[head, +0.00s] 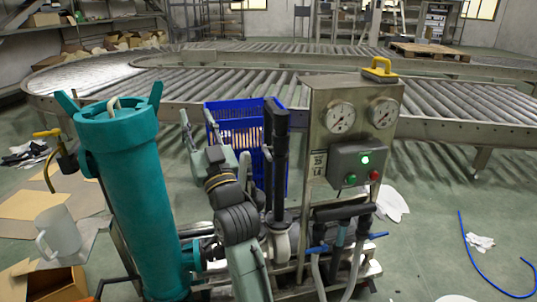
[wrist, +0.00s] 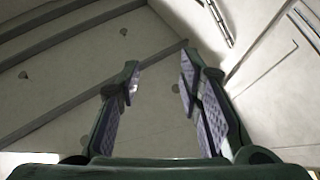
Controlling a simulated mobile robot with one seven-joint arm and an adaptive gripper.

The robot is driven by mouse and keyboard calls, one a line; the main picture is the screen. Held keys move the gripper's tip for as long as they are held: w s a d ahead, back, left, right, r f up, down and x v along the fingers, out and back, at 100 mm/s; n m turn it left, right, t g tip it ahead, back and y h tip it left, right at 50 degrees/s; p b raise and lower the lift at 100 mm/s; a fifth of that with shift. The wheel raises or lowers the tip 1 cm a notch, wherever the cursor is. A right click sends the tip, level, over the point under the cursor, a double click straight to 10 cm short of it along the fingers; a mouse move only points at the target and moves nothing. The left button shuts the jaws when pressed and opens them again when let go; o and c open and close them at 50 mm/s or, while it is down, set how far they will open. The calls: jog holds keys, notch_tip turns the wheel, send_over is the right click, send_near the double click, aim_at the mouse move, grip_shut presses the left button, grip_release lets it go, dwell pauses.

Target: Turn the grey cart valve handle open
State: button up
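The cart carries a teal cylinder (head: 140,195) on the left and a steel gauge panel (head: 318,115) on the right. Blue lever handles (head: 318,249) show on the pipes below the panel. I cannot clearly pick out a grey valve handle in either view; my arm hides part of the cart's middle. My gripper (head: 198,116) is raised between the cylinder and the panel, pointing up and away. In the wrist view my gripper (wrist: 158,80) is open, its two padded fingers apart with nothing between them.
A black upright post (head: 278,160) stands just right of my gripper, with a blue crate (head: 222,110) behind. A roller conveyor (head: 450,95) crosses the back. Cardboard (head: 28,205) and a white mug-like container (head: 60,232) lie left.

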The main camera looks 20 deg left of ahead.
jog(key=w+d+f+m+h, duration=0.3)
jog(key=w+d+f+h, duration=0.25)
jog(key=w+f, duration=0.7)
jog(key=m+h+p, duration=0.1)
jog(key=m+h, duration=0.1)
jog(key=h, duration=0.1)
send_near(269, 155)
jog(key=shift+g, duration=0.4)
jog(key=p+x, duration=0.1)
jog(key=x, duration=0.8)
jog(key=shift+w+f+p, duration=0.1)
jog(key=shift+f+p, duration=0.05)
jog(key=shift+p, duration=0.15)
jog(key=shift+w+a, duration=0.25)
jog(key=shift+w, duration=0.2)
jog(key=shift+c, duration=0.5)
grip_shut()
